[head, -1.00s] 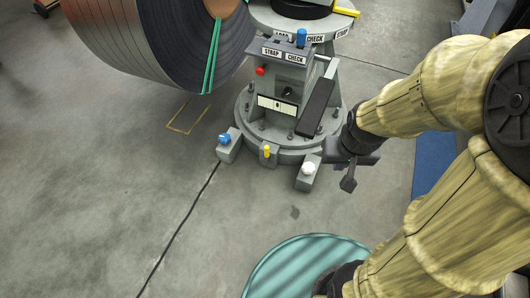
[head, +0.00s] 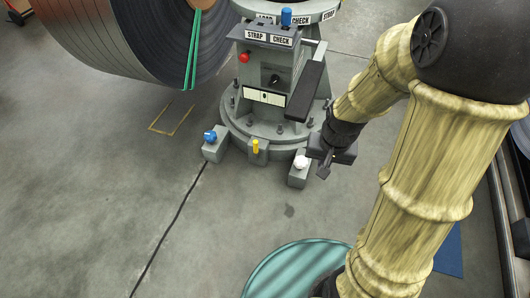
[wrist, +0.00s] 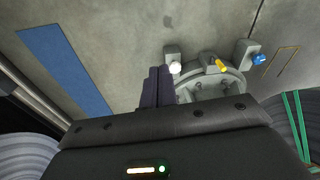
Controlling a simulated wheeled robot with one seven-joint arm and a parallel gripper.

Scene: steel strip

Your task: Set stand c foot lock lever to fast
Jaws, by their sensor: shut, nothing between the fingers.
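A grey stand with a round bolted base (head: 285,140) stands upper middle in the head view. Three small fittings sit at its foot: a blue knob (head: 210,136) on a block at left, a yellow lever (head: 255,146) in the middle, and a white knob (head: 301,162) on a block at right. I cannot read which is the foot lock lever. My gripper (head: 323,172) is just right of the white knob, shut and empty. In the wrist view its dark fingers (wrist: 157,88) lie together, left of the white knob (wrist: 175,67); the yellow lever (wrist: 221,66) and blue knob (wrist: 259,59) are farther right.
A large steel coil (head: 130,40) with green straps is at upper left. The stand carries STRAP and CHECK labels (head: 268,37), a red button (head: 244,57) and a dark slanted arm (head: 307,90). A teal round surface (head: 295,268) is at the bottom. Floor left is clear.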

